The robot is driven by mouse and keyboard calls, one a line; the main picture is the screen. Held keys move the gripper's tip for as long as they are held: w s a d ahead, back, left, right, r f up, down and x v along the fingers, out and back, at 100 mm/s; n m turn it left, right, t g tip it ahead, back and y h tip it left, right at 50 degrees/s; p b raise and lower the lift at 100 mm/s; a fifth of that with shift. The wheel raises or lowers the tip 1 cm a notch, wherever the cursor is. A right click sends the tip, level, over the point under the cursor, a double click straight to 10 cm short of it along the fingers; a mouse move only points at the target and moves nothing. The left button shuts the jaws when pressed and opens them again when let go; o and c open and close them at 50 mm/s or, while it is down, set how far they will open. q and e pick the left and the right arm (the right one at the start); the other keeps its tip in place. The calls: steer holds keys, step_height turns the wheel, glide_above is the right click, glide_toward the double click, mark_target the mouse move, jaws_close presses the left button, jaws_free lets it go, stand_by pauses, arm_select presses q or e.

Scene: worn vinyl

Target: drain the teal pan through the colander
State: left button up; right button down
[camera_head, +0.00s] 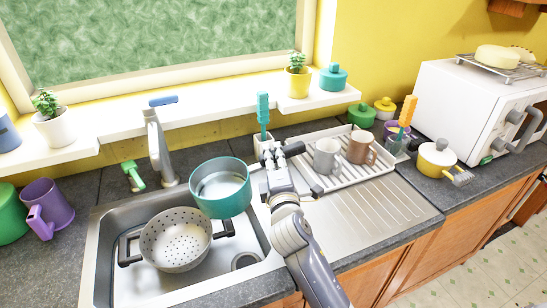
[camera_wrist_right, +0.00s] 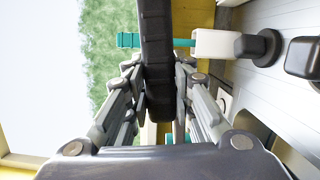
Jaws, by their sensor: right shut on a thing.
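The teal pan (camera_head: 221,204) hangs over the sink, behind and right of the colander, roughly level. Its inside looks pale; I cannot tell what it holds. The grey perforated colander (camera_head: 176,243) sits in the sink basin, its dark handles to left and right; its inside looks empty. My right gripper (camera_head: 273,165) is right of the pan, above the sink's right edge. In the right wrist view its fingers (camera_wrist_right: 160,100) are closed around the pan's dark handle (camera_wrist_right: 157,45). My left gripper does not show.
The faucet (camera_head: 158,145) stands behind the sink (camera_head: 100,254). A white drying rack (camera_head: 336,181) with a grey mug (camera_head: 327,156) and a brown mug (camera_head: 361,147) is right of my gripper. A purple mug (camera_head: 50,208) stands left of the sink. The ribbed drainboard (camera_head: 375,220) is clear.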

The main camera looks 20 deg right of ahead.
steer(key=shift+a+r+n+p, duration=0.15)
steer(key=shift+r+n+p, duration=0.15)
steer(key=shift+r+p, duration=0.35)
steer(key=shift+a+r+n+t+p, duration=0.25)
steer(key=shift+r+n+p, duration=0.2)
steer(key=shift+r, duration=0.4)
steer(key=shift+a+r+n+t+p, duration=0.2)
steer(key=shift+r+n+p, duration=0.25)
steer(key=shift+r, duration=0.4)
steer(key=shift+a+r+n+t+p, duration=0.15)
steer(key=shift+a+r+n+p, duration=0.3)
steer(key=shift+r, duration=0.4)
steer(key=shift+d+f, duration=0.1)
steer(key=shift+d, duration=0.05)
steer(key=shift+s+f+b, duration=0.1)
steer(key=shift+f+b, duration=0.3)
steer(key=shift+f, duration=0.05)
steer(key=shift+r+n+p, duration=0.35)
steer(key=shift+r+p, duration=0.3)
steer(key=shift+a+r+n+y+p, duration=0.3)
steer(key=shift+a+r+n+p, duration=0.75)
steer(key=shift+a+n+p, duration=0.1)
